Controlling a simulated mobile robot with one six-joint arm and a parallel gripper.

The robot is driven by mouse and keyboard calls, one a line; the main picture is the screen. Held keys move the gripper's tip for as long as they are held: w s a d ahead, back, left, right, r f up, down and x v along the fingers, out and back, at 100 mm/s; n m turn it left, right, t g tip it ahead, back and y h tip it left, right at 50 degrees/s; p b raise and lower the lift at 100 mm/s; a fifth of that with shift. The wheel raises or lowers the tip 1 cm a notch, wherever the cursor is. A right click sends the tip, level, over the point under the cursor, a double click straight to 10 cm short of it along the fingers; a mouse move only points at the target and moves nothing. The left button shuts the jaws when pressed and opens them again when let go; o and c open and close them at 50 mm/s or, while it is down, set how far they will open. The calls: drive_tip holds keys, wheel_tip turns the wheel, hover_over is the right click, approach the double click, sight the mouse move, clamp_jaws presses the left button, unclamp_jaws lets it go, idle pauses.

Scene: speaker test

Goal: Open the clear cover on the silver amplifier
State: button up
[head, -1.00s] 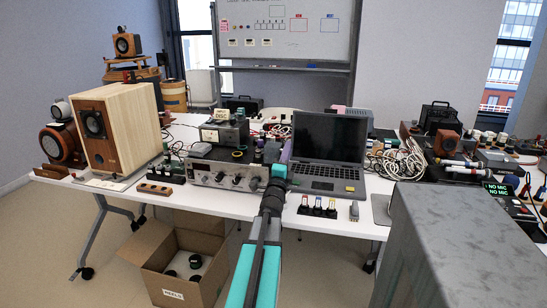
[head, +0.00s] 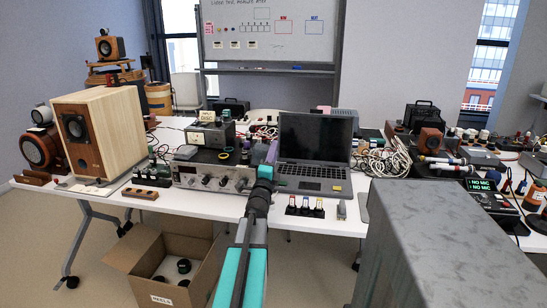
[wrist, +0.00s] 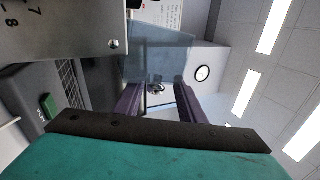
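The silver amplifier (head: 212,178) stands near the front edge of the white table, with dials and knobs on its front. My gripper (head: 264,157) is at its right end, in front of the gap to the laptop. In the wrist view, the amplifier's silver panel (wrist: 60,28) is at upper left. A see-through bluish panel (wrist: 160,58), which looks like the clear cover, lies beyond my two purple fingers (wrist: 157,92). The fingers are apart, with nothing visibly held between them. I cannot tell whether they touch the panel. In the head view the cover cannot be made out.
An open laptop (head: 315,150) stands right of my gripper. A small meter box (head: 209,134) sits behind the amplifier's front. A wooden speaker (head: 98,137) is at left. Small bottles (head: 305,207) stand at the front edge. An open carton (head: 165,262) is on the floor.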

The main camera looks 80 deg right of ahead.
drive_tip(key=p+v, duration=0.3)
drive_tip(key=v, duration=0.8)
idle(0.5)
drive_tip(key=shift+p, duration=0.45)
drive_tip(key=p, duration=0.3)
drive_tip(key=shift+a+f, duration=0.15)
drive_tip(key=shift+a, duration=0.1)
drive_tip(key=p+v, duration=0.1)
drive_tip(key=p, duration=0.5)
drive_tip(key=shift+a, duration=0.3)
drive_tip(key=shift+a+f+p, duration=0.25)
drive_tip(key=shift+p, duration=0.35)
drive_tip(key=shift+w, duration=0.2)
